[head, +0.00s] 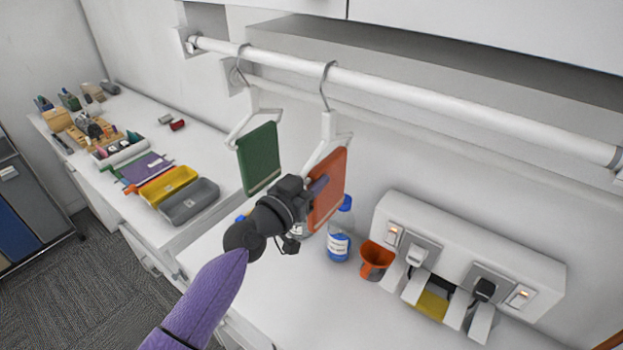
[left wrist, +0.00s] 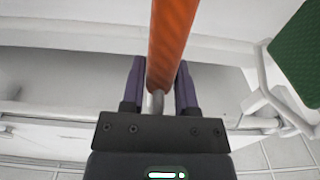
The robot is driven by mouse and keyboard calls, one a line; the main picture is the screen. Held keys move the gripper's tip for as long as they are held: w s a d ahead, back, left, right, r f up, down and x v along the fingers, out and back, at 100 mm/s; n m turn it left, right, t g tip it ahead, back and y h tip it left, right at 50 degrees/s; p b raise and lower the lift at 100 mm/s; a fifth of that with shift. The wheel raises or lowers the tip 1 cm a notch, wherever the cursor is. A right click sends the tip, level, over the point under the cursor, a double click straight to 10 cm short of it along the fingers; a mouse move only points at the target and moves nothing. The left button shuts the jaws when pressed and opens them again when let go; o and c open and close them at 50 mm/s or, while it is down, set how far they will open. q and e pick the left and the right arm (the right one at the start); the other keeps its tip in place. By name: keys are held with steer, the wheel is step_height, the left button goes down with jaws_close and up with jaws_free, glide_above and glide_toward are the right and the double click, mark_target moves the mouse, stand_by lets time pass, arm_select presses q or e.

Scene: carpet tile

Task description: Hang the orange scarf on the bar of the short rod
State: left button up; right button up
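The orange scarf (head: 327,192) is folded over a white hanger (head: 328,135). The hanger's metal hook (head: 325,88) shows at the white rod (head: 420,88); whether the rod bears its weight I cannot tell. My left gripper (head: 318,187) is at the scarf's left side in the head view. In the left wrist view its purple fingers (left wrist: 160,88) lie on both sides of the orange scarf (left wrist: 172,40), with no clear gap at the tips, so it looks shut on the scarf. A grey bar shows between the fingers. My right gripper is in neither view.
A green cloth (head: 259,158) hangs on another hanger to the left. Below on the counter are a blue-capped bottle (head: 339,232), an orange cup (head: 376,260) and a white socket box (head: 470,245). Trays (head: 188,200) stand at left. A cabinet is above the rod.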

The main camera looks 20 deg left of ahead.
arm_select(q)
steer(key=o, duration=0.5)
steer(key=shift+s+a+r, duration=0.1)
steer(key=shift+c, duration=0.2)
